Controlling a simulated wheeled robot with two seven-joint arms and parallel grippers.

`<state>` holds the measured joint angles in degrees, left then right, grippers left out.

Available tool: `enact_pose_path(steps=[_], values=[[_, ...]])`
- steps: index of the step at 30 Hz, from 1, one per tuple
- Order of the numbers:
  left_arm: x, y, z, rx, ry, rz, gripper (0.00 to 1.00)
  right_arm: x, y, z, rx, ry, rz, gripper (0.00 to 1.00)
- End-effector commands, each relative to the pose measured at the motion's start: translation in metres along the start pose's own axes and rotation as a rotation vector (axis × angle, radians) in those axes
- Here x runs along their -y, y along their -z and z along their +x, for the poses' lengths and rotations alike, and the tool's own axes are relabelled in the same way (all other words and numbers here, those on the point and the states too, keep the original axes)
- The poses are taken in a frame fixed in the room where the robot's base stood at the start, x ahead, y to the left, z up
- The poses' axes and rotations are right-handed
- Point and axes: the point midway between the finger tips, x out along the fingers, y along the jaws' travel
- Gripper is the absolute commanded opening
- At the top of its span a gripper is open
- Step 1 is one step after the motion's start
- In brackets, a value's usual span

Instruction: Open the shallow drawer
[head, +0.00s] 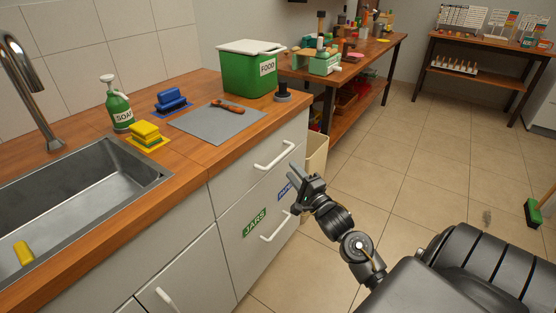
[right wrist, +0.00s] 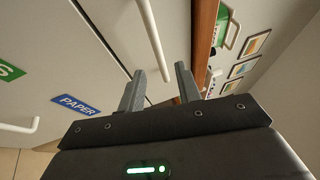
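The shallow drawer (head: 247,176) is the top one under the wooden counter, and its front looks flush with the cabinet. Its white bar handle (head: 273,156) is also in the right wrist view (right wrist: 151,35). My right gripper (head: 299,184) is in front of the drawers, a little below and to the right of that handle in the head view. In the right wrist view its two grey fingers (right wrist: 160,70) are apart, with the handle's near end showing between their tips. I cannot tell whether they touch it. My left gripper is out of view.
A deeper drawer below has "JARS" (head: 255,222) and "PAPER" (right wrist: 76,105) labels and its own handle (head: 274,229). A beige bin (head: 316,155) stands beside the cabinet. The counter holds a green food box (head: 245,75) and a grey mat (head: 205,130). The tiled floor to the right is mostly clear.

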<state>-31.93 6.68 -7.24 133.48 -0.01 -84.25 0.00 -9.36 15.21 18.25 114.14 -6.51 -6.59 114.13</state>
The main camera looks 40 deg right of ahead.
Motion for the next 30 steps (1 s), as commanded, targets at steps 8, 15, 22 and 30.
enact_pose_path(steps=[8,15,22,30], values=[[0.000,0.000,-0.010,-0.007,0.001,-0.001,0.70,-0.001,0.001,0.053,-0.001,0.001,-0.001,0.34],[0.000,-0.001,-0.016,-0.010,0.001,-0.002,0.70,-0.001,0.001,0.076,-0.001,-0.001,-0.002,0.34],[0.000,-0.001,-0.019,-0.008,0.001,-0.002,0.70,-0.001,0.000,0.079,-0.001,-0.002,-0.002,0.34],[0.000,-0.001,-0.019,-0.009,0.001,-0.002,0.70,-0.001,0.000,0.079,-0.001,-0.002,-0.002,0.12]])
